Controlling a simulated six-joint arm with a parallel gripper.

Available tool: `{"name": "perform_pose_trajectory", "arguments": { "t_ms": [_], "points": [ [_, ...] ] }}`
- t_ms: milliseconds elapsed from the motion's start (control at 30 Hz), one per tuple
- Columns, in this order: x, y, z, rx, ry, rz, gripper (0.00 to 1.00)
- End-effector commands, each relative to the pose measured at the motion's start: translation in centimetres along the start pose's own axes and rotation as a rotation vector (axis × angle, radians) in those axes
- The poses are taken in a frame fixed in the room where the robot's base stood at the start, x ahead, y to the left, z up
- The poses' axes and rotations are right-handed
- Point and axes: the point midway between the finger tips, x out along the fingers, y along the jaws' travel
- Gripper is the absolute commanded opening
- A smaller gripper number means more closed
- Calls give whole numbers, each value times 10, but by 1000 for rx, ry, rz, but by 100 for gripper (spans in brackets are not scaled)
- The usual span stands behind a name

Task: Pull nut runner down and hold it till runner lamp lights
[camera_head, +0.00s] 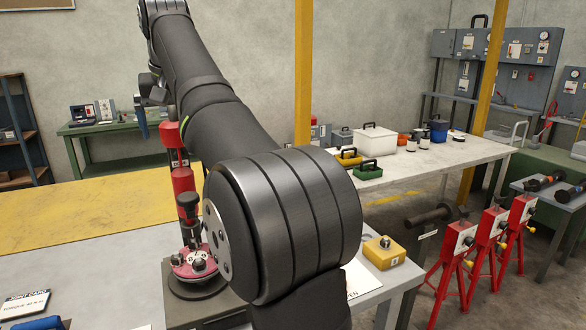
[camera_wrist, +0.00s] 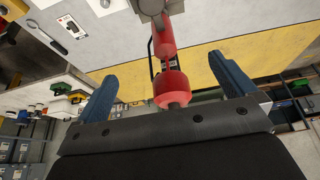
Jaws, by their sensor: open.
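The red nut runner (camera_head: 183,180) stands upright in the head view, its dark lower end just above a red flange (camera_head: 200,264) with several bolts or nuts on it. The flange rests on a dark round base. My gripper (camera_head: 150,122) is at the runner's upper part, mostly behind my arm. In the wrist view my gripper (camera_wrist: 166,78) is open, its blue fingers apart on either side of the red runner (camera_wrist: 171,85). I see a gap between each finger and the runner. I cannot make out a lit runner lamp. My arm hides part of the flange's right side.
A yellow block (camera_head: 384,252) with a knob sits on the grey bench's right end. A joint card (camera_head: 25,303) lies at front left. Red stands (camera_head: 492,245) are on the right. A back table (camera_head: 420,162) holds a white box and tubs.

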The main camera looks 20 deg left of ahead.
Motion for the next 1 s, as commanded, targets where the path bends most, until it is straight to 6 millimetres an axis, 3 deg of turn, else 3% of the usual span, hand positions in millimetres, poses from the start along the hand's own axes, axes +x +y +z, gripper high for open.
{"name": "perform_pose_trajectory", "arguments": {
  "t_ms": [100,200,433,600,1000],
  "points": [
    [0,0,0,0,0,0,100],
    [4,0,-1,0,-7,0,80],
    [39,6,-10,3,-83,-1,35],
    [51,8,-12,2,-111,-2,2],
    [56,8,-11,1,-111,-3,0]
  ]
}}
